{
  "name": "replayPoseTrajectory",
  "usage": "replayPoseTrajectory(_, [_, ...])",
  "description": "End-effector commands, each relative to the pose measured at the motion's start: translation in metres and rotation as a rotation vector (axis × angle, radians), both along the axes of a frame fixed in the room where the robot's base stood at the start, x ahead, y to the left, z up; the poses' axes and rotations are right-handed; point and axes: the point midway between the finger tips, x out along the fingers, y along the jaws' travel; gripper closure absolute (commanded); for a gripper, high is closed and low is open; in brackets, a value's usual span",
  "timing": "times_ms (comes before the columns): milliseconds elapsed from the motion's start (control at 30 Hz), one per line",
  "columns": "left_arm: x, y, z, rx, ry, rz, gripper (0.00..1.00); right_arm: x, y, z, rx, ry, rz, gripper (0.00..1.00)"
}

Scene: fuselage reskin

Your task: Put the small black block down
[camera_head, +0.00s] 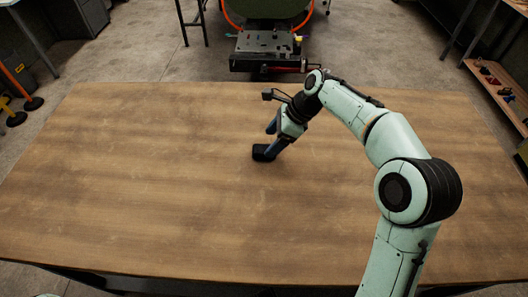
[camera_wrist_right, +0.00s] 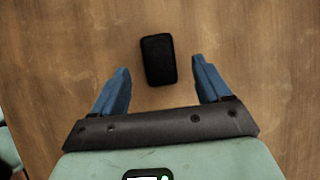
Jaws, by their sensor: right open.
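The small black block (camera_head: 263,153) lies on the wooden table, a little right of the middle in the head view. In the right wrist view the block (camera_wrist_right: 158,59) shows whole, with wood around it. My right gripper (camera_head: 268,142) is at the block, low over the table. In the wrist view its two blue fingers (camera_wrist_right: 160,78) are spread apart, one on each side of the block's near end, with gaps between. The gripper is open and holds nothing. My left gripper is not in view.
The wooden table (camera_head: 130,180) is otherwise bare, with free room all around the block. Beyond its far edge stands a dark machine or cart (camera_head: 268,48). A shelf (camera_head: 497,85) with small items is at the far right. Orange-topped posts (camera_head: 20,85) stand at the left.

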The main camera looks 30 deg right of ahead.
Motion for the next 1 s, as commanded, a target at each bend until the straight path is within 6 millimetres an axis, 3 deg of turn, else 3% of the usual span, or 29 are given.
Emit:
replayPoseTrajectory(33, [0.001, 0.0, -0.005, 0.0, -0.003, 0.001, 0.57, 0.001, 0.004, -0.012, 0.001, 0.005, 0.002, 0.23])
replayPoseTrajectory(200, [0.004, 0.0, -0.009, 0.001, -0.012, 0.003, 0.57, 0.006, 0.014, -0.03, 0.001, 0.003, 0.001, 0.23])
replayPoseTrajectory(500, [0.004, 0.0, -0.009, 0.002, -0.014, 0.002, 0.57, 0.008, 0.016, -0.033, 0.0, 0.002, 0.0, 0.23])
replayPoseTrajectory(567, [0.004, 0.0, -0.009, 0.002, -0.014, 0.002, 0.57, 0.008, 0.016, -0.033, 0.0, 0.002, 0.0, 0.4])
replayPoseTrajectory(733, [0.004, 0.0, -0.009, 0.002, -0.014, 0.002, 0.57, 0.008, 0.016, -0.033, 0.0, 0.002, 0.0, 0.95])
replayPoseTrajectory(767, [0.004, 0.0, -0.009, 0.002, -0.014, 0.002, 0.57, 0.008, 0.015, -0.033, 0.0, 0.002, 0.0, 1.0])
replayPoseTrajectory(1000, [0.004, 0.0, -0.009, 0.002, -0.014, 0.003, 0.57, 0.008, 0.016, -0.031, 0.0, -0.002, 0.0, 1.0])
